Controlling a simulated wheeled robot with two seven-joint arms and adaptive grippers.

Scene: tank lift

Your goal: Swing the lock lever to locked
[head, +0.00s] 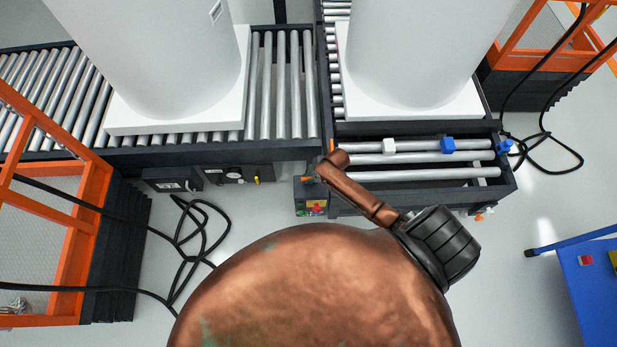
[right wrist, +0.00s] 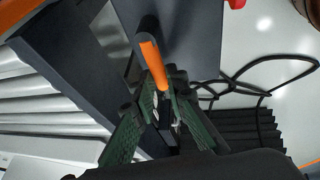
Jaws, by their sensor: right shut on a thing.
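The lock lever (right wrist: 151,62) has an orange grip with a dark rounded end. In the right wrist view it stands out beside the dark lift frame (right wrist: 70,70). My right gripper (right wrist: 168,92) is shut on it, with its dark green fingers on either side of the orange part. In the head view my right gripper (head: 318,168) is small, at the front left corner of the lift frame (head: 420,205). Only a bit of orange from the lever (head: 308,179) shows there, and the rest is hidden. My left gripper is not in view.
White tanks stand on white pallets: one on the left roller conveyor (head: 284,85), one behind the lift's open rollers (head: 410,159). Black cables (head: 205,225) lie on the floor. Orange guard frames (head: 80,215) stand left and far right, and a blue table (head: 590,280) is at right.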

